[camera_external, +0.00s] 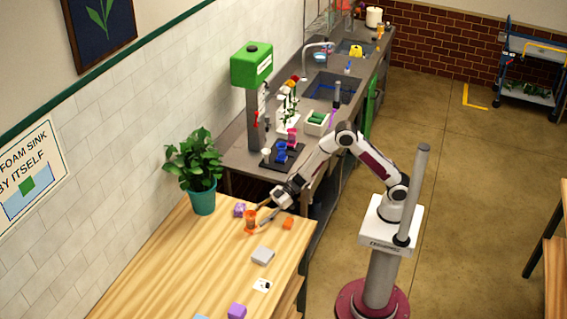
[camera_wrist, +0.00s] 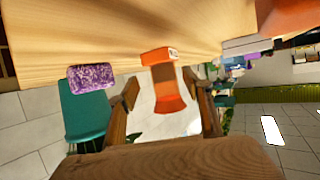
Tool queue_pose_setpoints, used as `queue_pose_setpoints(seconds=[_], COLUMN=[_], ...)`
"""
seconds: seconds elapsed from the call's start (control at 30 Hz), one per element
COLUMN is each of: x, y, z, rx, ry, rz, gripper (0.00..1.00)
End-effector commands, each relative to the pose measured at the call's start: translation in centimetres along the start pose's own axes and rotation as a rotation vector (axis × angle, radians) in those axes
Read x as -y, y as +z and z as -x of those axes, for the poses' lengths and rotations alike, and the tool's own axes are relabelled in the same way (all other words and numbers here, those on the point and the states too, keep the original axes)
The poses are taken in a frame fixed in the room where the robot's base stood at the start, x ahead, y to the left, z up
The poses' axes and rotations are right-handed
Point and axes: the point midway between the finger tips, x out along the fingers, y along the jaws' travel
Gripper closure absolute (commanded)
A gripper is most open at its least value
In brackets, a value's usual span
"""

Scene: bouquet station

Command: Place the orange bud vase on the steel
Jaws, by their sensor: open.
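The orange bud vase (camera_external: 250,222) stands upright on the wooden table near the end by the grey counter. In the wrist view the vase (camera_wrist: 168,90) shows with a small white label, between the two finger lines. My gripper (camera_external: 258,213) is open at the vase, with its fingers reaching in from the right; in the wrist view the fingers (camera_wrist: 165,104) are apart on either side of it. I cannot tell whether either finger touches it. The grey, steel-looking counter (camera_external: 240,158) lies behind the table.
A purple speckled block (camera_external: 239,210) and a potted plant (camera_external: 202,196) stand left of the vase. A dark tray (camera_external: 270,161) holding blue things occupies the counter's near part.

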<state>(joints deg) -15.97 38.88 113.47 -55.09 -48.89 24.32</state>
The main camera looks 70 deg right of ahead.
Motion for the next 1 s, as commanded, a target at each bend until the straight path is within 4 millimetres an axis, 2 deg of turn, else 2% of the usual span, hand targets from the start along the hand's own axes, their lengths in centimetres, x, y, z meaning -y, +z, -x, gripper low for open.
queue_pose_setpoints(seconds=[0.27,0.7,1.0], x=[0.2,0.6,0.6], y=[-0.2,-0.9,-0.9], z=[-0.8,-4.9,-5.2], rx=[0.001,0.0,0.001], ry=[-0.002,-0.001,0.0], rz=[0.001,0.0,0.0], gripper=[0.5,0.5,0.5])
